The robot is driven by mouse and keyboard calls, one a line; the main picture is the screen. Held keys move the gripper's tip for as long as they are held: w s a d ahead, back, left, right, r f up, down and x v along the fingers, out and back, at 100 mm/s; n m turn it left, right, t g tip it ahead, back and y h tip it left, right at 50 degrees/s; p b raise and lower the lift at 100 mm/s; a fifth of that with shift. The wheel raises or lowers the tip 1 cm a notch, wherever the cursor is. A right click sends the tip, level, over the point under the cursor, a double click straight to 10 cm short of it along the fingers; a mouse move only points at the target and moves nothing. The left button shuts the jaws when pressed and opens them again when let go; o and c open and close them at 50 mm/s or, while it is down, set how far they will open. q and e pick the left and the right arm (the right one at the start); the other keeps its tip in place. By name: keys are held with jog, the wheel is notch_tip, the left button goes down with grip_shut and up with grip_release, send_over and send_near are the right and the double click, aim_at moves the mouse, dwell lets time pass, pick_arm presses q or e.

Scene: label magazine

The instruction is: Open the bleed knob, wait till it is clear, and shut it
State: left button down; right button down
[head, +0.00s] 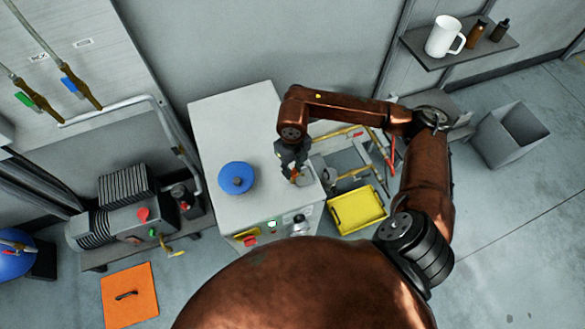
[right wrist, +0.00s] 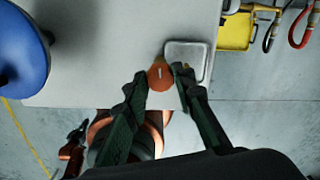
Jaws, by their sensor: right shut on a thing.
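The knob (right wrist: 160,77) is a round orange-red cap with a pale mark on its top, at the edge of the grey cabinet top. My right gripper (right wrist: 160,74) has a finger on each side of it and is shut on it. In the head view the right gripper (head: 294,170) reaches down to the cabinet's right side and mostly hides the knob (head: 295,177). A small pale square dish (right wrist: 198,58) lies right beside the knob in the wrist view. I cannot make out any liquid or the knob's turn. My left gripper is not in view.
A blue round lid (head: 236,178) sits on the cabinet top (head: 222,120), left of the gripper. A yellow tray (head: 357,209) and hoses stand at right. A pump (head: 125,205) and an orange mat (head: 130,295) are at left. A shelf (head: 458,43) holds a white jug (head: 443,37).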

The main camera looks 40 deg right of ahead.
jog(key=n+b, duration=0.2)
jog(key=n, duration=0.4)
jog(key=shift+f, duration=0.1)
jog(key=n+b, duration=0.2)
jog(key=n, duration=0.3)
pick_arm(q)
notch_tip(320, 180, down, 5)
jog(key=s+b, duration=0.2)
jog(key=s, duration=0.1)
pick_arm(e)
jog(key=n, duration=0.2)
jog(key=shift+n, duration=0.3)
jog(key=n+b, duration=0.3)
jog(key=n, duration=0.4)
jog(key=n+b, duration=0.3)
jog(key=n, duration=0.4)
jog(key=shift+b, duration=0.35)
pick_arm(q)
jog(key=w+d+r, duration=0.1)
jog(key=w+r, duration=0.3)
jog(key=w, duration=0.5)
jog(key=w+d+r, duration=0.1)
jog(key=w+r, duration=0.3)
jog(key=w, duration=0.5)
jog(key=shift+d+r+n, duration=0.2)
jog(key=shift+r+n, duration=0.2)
pick_arm(e)
jog(key=shift+n, duration=0.8)
